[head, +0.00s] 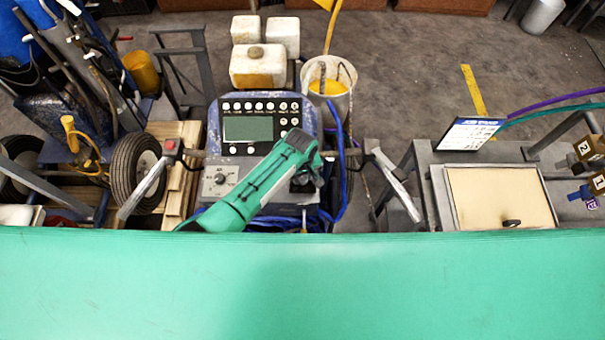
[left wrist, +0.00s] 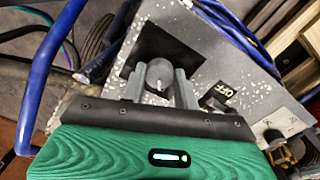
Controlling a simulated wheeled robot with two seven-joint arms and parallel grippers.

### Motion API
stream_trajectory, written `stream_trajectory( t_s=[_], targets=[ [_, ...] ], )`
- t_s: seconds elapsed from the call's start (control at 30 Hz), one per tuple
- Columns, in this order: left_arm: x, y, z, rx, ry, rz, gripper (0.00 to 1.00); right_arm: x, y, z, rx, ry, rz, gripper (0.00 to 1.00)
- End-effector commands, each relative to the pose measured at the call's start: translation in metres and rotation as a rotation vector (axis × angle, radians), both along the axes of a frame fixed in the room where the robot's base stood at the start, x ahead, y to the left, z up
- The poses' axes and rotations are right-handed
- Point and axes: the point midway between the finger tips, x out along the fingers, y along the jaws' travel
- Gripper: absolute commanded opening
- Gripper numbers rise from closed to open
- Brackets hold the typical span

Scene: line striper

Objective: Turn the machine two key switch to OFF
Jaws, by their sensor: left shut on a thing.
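My left gripper (head: 304,182) reaches over the striper's control console from the left in the head view. In the left wrist view its two grey fingers (left wrist: 160,88) are shut on the dark round key switch (left wrist: 159,72), one on each side. The key switch has a pale mark on its face and sits on a black square plate on the speckled grey panel (left wrist: 205,75). In the head view my gripper hides the switch. My right gripper is not in view.
The console has a screen (head: 248,129) with buttons and a dial (head: 220,180) on its left. Blue hoses (head: 348,170) run along its right side. Metal handles (head: 396,183) flank it. A grey bench with a beige panel (head: 500,198) and numbered tags stands at right.

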Motion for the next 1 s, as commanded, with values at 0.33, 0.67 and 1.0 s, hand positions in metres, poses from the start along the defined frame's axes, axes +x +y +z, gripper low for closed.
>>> stream_trajectory(
  t_s=[0.33,0.67,1.0],
  targets=[
    [0.001,0.0,0.001,-0.001,-0.003,0.01,0.08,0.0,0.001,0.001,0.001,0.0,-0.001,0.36],
    [0.001,0.0,0.001,0.0,-0.002,0.009,0.52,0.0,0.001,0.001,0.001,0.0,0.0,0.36],
    [0.001,0.0,0.011,-0.002,-0.003,0.009,0.52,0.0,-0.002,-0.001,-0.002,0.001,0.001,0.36]
  ],
)
